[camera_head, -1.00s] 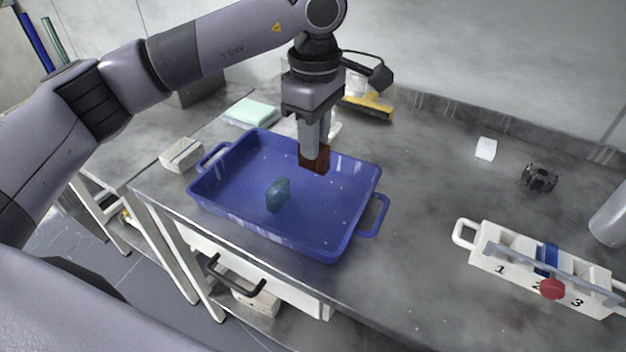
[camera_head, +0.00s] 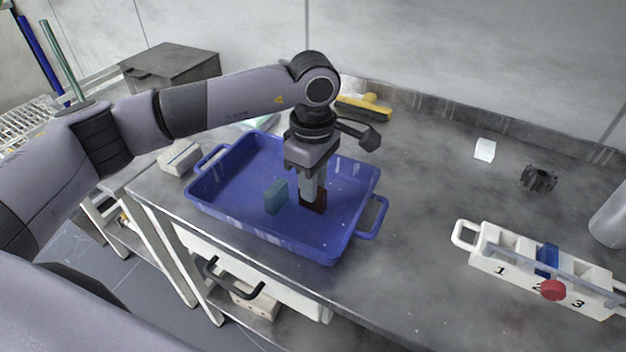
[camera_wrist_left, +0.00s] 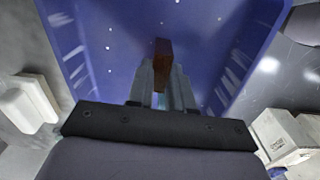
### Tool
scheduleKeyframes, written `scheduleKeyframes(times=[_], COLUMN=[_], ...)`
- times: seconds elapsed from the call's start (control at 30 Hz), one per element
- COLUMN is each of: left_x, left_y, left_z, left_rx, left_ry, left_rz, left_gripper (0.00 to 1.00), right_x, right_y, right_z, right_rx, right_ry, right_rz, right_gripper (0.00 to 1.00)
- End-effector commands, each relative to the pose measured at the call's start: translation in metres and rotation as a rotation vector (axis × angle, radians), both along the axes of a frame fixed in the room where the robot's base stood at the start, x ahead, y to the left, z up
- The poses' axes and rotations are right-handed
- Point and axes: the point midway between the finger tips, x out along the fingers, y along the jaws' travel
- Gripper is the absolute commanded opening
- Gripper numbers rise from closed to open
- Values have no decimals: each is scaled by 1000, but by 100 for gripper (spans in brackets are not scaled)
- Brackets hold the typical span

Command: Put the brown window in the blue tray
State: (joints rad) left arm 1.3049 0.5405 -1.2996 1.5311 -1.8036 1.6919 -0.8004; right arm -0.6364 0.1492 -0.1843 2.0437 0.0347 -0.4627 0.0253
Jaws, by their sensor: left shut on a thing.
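The brown window (camera_head: 314,204) is a small dark red-brown block low inside the blue tray (camera_head: 355,215). My left gripper (camera_head: 312,192) points down into the tray and is shut on it. In the left wrist view the brown window (camera_wrist_left: 162,55) stands out between the fingers of the gripper (camera_wrist_left: 161,92), with the blue tray floor (camera_wrist_left: 110,45) behind it. I cannot tell whether the window touches the floor. A teal block (camera_head: 276,197) stands in the tray just left of the gripper. My right gripper is not in view.
A white numbered rack (camera_head: 490,262) with a red knob stands at the right. A black gear-like part (camera_head: 538,178) and a small white block (camera_head: 485,150) lie behind it. A yellow-handled brush (camera_head: 365,106) is at the back. A whitish block (camera_head: 180,158) sits left of the tray.

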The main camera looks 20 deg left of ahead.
Motion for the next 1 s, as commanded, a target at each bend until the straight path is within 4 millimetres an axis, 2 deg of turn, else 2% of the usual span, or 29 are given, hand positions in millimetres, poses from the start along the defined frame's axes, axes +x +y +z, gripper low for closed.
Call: scheduleKeyframes(times=[0.03, 0.07, 0.13, 0.43, 0.57, 1.0], left_x=[0, 0, 0, 0, 1, 1], left_y=[0, 0, 0, 0, 0, 0], left_z=[-3, -3, -2, -1, 7, 96], left_rx=[0, 0, 0, 0, 0, -1], left_ry=[0, 0, 0, 0, -2, -3], left_rz=[0, 0, 0, 0, 0, 0], left_gripper=[0, 24, 46, 46, 46, 46], right_x=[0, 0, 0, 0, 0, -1], right_y=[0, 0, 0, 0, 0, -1], right_z=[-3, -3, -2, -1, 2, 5], right_rx=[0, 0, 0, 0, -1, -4], right_ry=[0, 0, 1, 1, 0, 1], right_rz=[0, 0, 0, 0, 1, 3], right_gripper=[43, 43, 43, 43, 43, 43])
